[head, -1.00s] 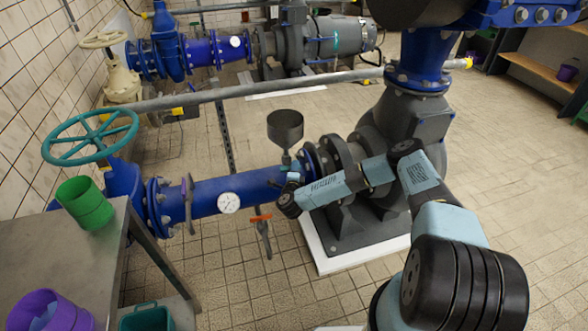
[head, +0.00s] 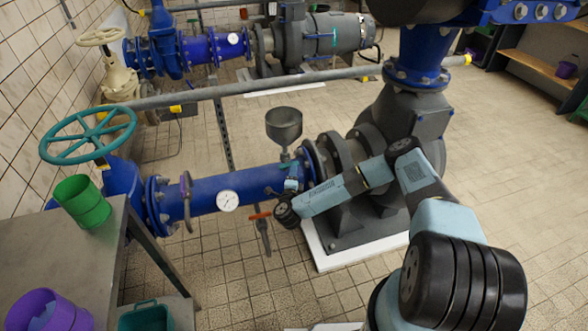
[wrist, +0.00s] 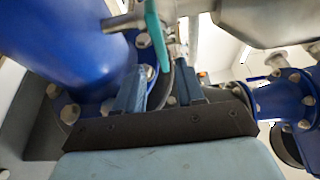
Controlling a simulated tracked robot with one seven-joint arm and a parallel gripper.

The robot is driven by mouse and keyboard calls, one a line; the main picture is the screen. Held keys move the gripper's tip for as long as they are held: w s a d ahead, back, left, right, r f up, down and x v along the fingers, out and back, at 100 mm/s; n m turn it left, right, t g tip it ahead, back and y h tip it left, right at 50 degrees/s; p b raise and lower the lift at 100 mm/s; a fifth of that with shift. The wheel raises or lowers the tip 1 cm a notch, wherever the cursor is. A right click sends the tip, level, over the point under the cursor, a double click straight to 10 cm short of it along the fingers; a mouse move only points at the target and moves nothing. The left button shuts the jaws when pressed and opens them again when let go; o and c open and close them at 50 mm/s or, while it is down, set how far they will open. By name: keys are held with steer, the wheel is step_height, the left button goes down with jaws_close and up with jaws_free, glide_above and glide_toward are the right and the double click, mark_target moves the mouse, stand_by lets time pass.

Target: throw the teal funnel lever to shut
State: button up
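The grey funnel (head: 284,127) stands on the blue pipe in the head view, and its bowl also shows at the top right of the wrist view (wrist: 270,22). The teal lever (wrist: 155,32) is a thin strip hanging in from the top of the wrist view. My gripper (head: 291,184) is just below the funnel, beside the pipe. In the wrist view my gripper (wrist: 160,78) has its two fingers apart, with the lever's lower end in line with the gap; contact cannot be told.
An orange-handled valve (head: 260,214) hangs below the blue pipe (head: 235,192), close to my wrist. A round gauge (head: 228,201) is on the pipe. The grey pump (head: 400,125) stands to the right. A metal table (head: 60,250) with a green cup (head: 83,202) is at left.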

steer(key=s, duration=0.8)
steer(key=shift+s+a, duration=0.2)
steer(key=shift+a, duration=0.2)
